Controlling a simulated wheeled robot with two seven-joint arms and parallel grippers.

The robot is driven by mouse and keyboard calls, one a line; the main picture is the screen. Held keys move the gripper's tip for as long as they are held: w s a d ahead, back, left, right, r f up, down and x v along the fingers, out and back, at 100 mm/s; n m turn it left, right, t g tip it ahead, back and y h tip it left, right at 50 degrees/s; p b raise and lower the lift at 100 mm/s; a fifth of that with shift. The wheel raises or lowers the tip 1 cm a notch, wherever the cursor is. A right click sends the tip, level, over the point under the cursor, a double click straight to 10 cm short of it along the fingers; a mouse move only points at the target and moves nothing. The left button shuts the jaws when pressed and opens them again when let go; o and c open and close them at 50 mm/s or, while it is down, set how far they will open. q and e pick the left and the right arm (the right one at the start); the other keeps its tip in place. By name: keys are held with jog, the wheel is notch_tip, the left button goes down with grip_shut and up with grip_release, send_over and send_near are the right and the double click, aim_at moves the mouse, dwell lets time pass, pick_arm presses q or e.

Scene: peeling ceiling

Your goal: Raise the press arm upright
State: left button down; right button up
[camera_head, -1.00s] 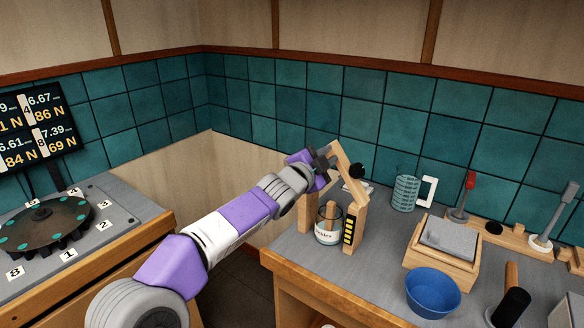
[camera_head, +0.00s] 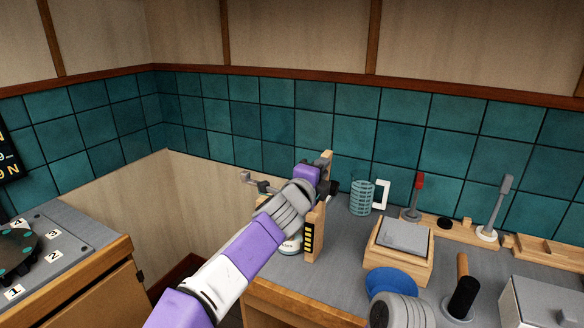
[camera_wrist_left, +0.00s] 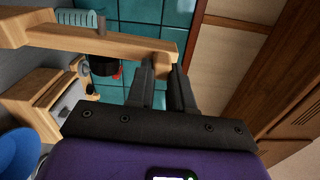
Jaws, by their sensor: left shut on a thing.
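The wooden press stands on the grey counter, its post (camera_head: 313,236) carrying a black and yellow scale. Its wooden press arm (camera_head: 328,160) points up, close to upright in the head view. In the left wrist view the press arm (camera_wrist_left: 110,42) is a light bar crossing the top left, with a black round part (camera_wrist_left: 103,67) below it. My left gripper (camera_head: 319,172) is at the arm's upper part; its dark fingers (camera_wrist_left: 163,75) are shut on the bar near its end.
To the right on the counter stand a teal mesh cup (camera_head: 362,198), a wooden box with a grey top (camera_head: 430,262), a blue bowl (camera_head: 390,279) and levers on a wooden base (camera_head: 460,231). A tiled wall is behind. A gap separates the counter from the left bench (camera_head: 100,255).

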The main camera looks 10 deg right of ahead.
pick_arm(q)
jog(key=shift+s+d+r+m, duration=0.25)
jog(key=shift+m, duration=0.05)
jog(key=c, duration=1.2)
grip_release()
jog(key=shift+o, duration=1)
jog(key=shift+d+f, duration=0.1)
jog(key=shift+d, duration=0.05)
jog(key=b+v, duration=0.4)
jog(key=v, duration=0.3)
jog(key=shift+f, duration=0.15)
